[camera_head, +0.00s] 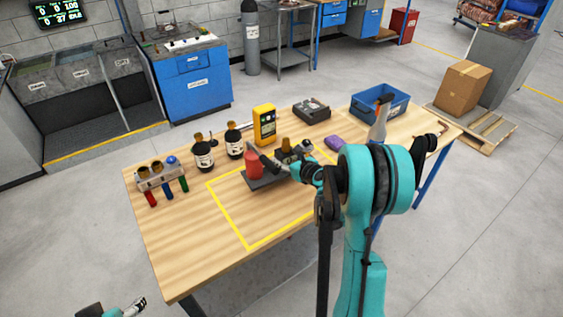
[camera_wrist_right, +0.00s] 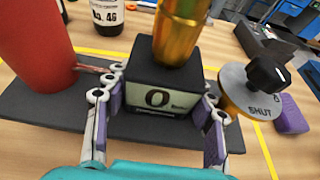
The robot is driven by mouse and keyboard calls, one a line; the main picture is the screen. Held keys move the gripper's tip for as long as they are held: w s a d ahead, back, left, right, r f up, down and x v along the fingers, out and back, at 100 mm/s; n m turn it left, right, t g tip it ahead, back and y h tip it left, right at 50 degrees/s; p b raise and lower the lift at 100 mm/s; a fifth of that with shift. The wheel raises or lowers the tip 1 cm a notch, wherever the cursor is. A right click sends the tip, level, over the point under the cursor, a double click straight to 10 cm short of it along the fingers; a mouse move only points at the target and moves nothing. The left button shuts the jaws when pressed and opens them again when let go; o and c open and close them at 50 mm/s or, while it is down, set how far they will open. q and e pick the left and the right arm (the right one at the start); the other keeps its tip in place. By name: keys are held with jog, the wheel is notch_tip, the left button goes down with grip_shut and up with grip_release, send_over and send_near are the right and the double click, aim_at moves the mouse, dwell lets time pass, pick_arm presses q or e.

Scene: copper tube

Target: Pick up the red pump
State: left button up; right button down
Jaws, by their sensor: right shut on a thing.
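The red pump (camera_head: 254,165) stands on the table, its red upright cylinder (camera_wrist_right: 32,48) at the left end of a dark base plate (camera_wrist_right: 45,108). Beside the cylinder on the plate is a dark block (camera_wrist_right: 160,88) with a light label, under a brass cylinder (camera_wrist_right: 183,28). A valve disc marked SHUT (camera_wrist_right: 250,90) is on the right. My right gripper (camera_wrist_right: 162,100) has its fingers on both sides of the dark block and is shut on it. My left gripper (camera_head: 138,305) barely shows at the bottom left; its opening is unclear.
Two dark bottles (camera_head: 203,153) and a yellow instrument (camera_head: 264,125) stand behind the pump. A blue bin (camera_head: 380,103) and a purple item (camera_head: 334,142) are at the right. The yellow-taped front area is clear.

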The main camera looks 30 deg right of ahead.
aim_at(283, 146)
jog(key=s+d+r+p, duration=0.3)
jog(key=s+d+r, duration=0.2)
jog(key=d, duration=0.3)
jog(key=shift+s+d+r, duration=0.25)
jog(key=shift+d+r, duration=0.05)
jog(key=shift+r, duration=0.3)
jog(key=shift+a, duration=0.1)
jog(key=shift+w+a+b, duration=0.15)
jog(key=shift+w+a, duration=0.9)
jog(key=shift+a, duration=0.6)
jog(key=shift+w+a+b, duration=0.15)
jog(key=shift+w+a, duration=0.85)
jog(key=shift+a, duration=0.6)
jog(key=shift+w+a+b, duration=0.15)
jog(key=shift+w+a, duration=0.9)
jog(key=shift+a, duration=0.6)
jog(key=shift+f+b, duration=3.65)
jog(key=shift+f, duration=0.55)
jog(key=shift+f+b, duration=0.7)
jog(key=shift+f, duration=0.4)
